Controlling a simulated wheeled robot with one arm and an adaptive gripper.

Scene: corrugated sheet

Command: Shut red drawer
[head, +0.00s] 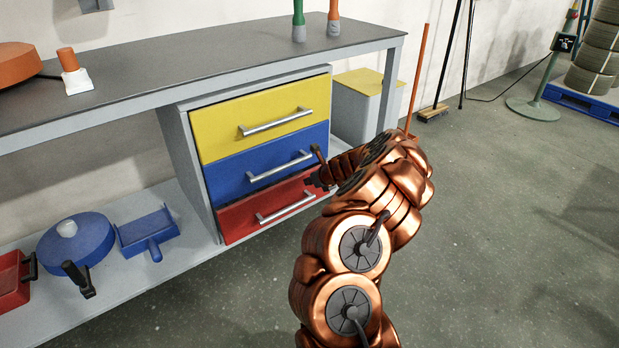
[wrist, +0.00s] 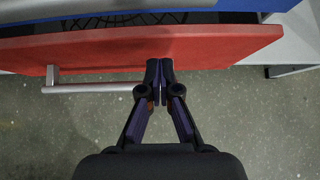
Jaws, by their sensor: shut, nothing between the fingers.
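The red drawer (head: 238,219) is the lowest of three in the grey cabinet. It stands a little open: a dark gap shows above its front in the head view. In the wrist view a strip of its inside shows behind the red front (wrist: 100,48). Its silver bar handle (head: 286,208) also shows in the wrist view (wrist: 95,88). My gripper (head: 316,183) is at the right part of the red front. In the wrist view its shut, empty fingertips (wrist: 160,68) meet the front, right of the handle; I cannot tell whether they touch it.
The blue drawer (head: 237,180) and yellow drawer (head: 222,128) above look shut. A lower shelf (head: 181,259) at left holds a blue pot (head: 82,250) and a blue dustpan-like tray (head: 146,228). A grey bin with a yellow lid (head: 360,82) stands behind.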

